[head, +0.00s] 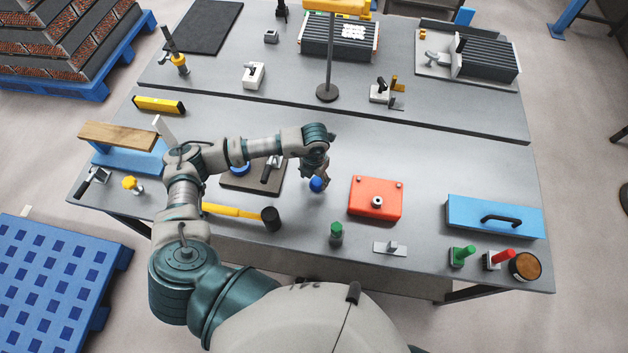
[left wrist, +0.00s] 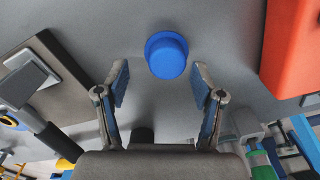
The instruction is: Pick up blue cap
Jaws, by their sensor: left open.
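The blue cap (head: 316,184) sits on the grey table between the dark board and the red box. In the left wrist view the blue cap (left wrist: 167,55) is round with a wider rim and stands just past the fingertips, roughly centred between them. My left gripper (head: 315,174) points down at the cap, very near it. Its two fingers (left wrist: 160,82) are spread wide with nothing between them. I cannot tell whether a finger touches the cap. My right gripper is out of view.
The red box (head: 375,199) is right of the cap; a dark board (head: 240,184) with a black-handled tool is left. A yellow-handled mallet (head: 236,211) and a green-topped piece (head: 336,234) lie nearer the front edge. A blue toolbox (head: 494,216) is farther right.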

